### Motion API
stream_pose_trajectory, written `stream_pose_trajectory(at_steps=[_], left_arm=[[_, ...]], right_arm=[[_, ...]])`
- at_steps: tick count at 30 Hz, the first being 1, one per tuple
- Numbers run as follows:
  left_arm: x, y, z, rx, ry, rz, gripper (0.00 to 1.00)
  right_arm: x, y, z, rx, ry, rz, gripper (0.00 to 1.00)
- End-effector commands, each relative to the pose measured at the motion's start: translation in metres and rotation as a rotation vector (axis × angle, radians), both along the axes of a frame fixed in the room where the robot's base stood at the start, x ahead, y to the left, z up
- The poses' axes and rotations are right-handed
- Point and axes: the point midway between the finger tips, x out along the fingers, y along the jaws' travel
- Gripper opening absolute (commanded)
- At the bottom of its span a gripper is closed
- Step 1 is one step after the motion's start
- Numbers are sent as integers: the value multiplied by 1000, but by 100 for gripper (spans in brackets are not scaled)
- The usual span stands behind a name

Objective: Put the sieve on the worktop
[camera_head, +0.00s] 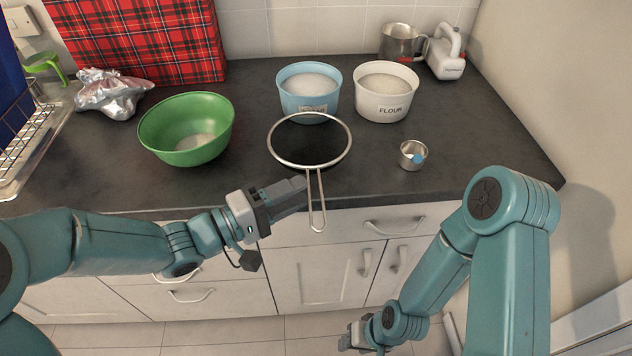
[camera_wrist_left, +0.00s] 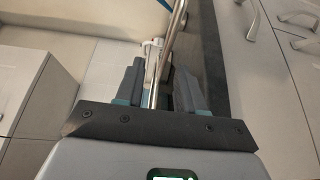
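The sieve (camera_head: 310,165) has a round metal rim, a dark mesh and a long wire-loop handle. Its rim shows over the worktop (camera_head: 250,185), and its handle reaches out past the front edge. I cannot tell whether the rim touches the worktop. My left gripper (camera_head: 303,186) is at the handle near the edge. In the left wrist view the handle wires (camera_wrist_left: 153,92) run between the two fingers (camera_wrist_left: 160,88), which look closed on them. My right gripper (camera_head: 354,338) hangs low in front of the cabinets; its fingers are too small to read.
A green bowl (camera_head: 187,145) stands left of the sieve. A blue tub (camera_head: 308,104) and a white flour tub (camera_head: 386,108) stand behind it. A small metal cup (camera_head: 412,155) is to the right. Bare worktop lies between bowl and sieve and at the right.

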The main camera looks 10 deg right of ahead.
Motion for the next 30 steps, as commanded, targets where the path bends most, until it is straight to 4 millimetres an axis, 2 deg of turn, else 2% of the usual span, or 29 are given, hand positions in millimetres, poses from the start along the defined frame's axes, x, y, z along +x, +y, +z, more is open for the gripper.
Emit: stream_pose_trajectory(at_steps=[3,9,27,30], left_arm=[[-10,25,0,0,1,4,38],[-21,47,0,0,1,2,38],[-23,51,0,0,3,1,38],[-23,50,-14,-4,47,-3,38]], right_arm=[[0,0,0,0,0,0,46],[0,0,0,0,0,0,46],[0,0,1,0,0,0,46],[0,0,4,0,0,0,46]])
